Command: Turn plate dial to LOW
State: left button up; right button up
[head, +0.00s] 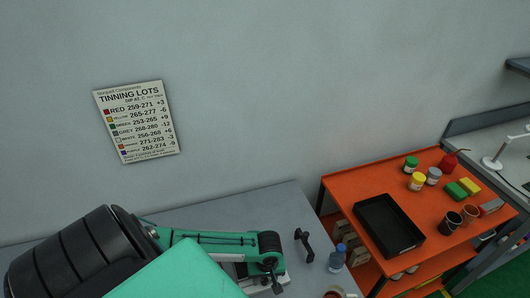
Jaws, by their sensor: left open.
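My left arm comes in from the lower left, and its left gripper (269,262) is at the far end, low over the grey bench. Its jaws are open, but the fingers are small and dark. A white device (248,270) sits partly under the arm. A small dark round part shows at its right end; I cannot tell whether this is the plate dial. No LOW marking can be read. My green and black arm links hide much of the device. My right gripper is not in view.
A black upright piece (304,245) and a blue-capped bottle (337,259) stand on the grey bench (230,208). An orange cart (345,186) to the right holds a black tray (389,226), jars and blocks. A TINNING LOTS sign (136,121) hangs on the wall.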

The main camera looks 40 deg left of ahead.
pick_arm(q)
grip_shut()
jog(key=m, duration=0.4)
jog(key=shift+m, duration=0.3)
jog(key=m, duration=0.4)
jog(key=shift+r+m, duration=0.1)
jog(key=shift+m, duration=0.2)
jog(key=m, duration=0.4)
jog(key=shift+a+t, duration=0.1)
jog(key=shift+t, duration=0.2)
jog(key=shift+m, duration=2.3)
